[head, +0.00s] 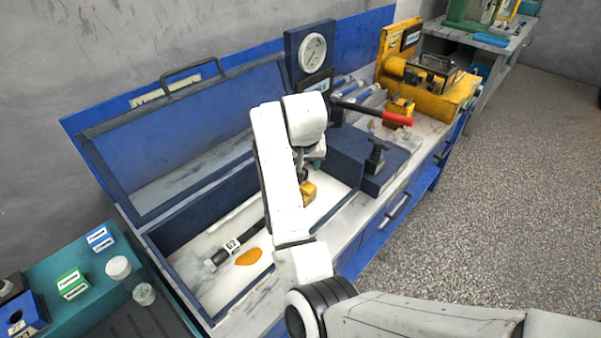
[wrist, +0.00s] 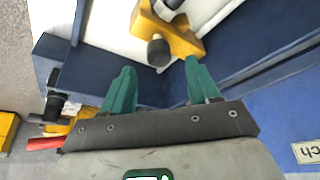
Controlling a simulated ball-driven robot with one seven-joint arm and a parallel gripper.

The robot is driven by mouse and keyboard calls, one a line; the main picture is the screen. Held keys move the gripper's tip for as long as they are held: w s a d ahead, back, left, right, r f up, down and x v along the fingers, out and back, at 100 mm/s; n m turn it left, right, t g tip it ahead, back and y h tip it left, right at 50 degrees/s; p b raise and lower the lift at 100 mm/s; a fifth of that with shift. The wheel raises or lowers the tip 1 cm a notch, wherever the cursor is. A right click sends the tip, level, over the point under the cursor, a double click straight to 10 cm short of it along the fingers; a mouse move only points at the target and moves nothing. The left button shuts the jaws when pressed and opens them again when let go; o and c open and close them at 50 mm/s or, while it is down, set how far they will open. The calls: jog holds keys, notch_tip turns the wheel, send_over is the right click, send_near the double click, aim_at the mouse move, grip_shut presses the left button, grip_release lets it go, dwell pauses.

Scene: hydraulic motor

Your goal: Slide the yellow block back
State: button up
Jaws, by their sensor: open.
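The yellow block (head: 308,193) sits on the white floor of the open dark blue case, near its right end, partly hidden by my arm in the head view. In the wrist view the yellow block (wrist: 183,40) lies beyond my fingertips, with a dark round knob and a grey metal part on it. My gripper (wrist: 157,78) is open with nothing between its two teal fingers. Its right finger is nearest the block in the picture; I cannot tell whether they touch. My arm mostly hides the gripper in the head view.
The case's raised lid (head: 185,140) leans at the back. A pressure gauge (head: 312,50) stands behind. A red-handled tool (head: 395,118) and a black valve (head: 376,155) are to the right. An orange patch (head: 249,257) and a black strap lie on the case floor.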

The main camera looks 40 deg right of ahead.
jog(key=x, duration=0.6)
jog(key=shift+d, duration=0.1)
grip_shut()
dwell(0.5)
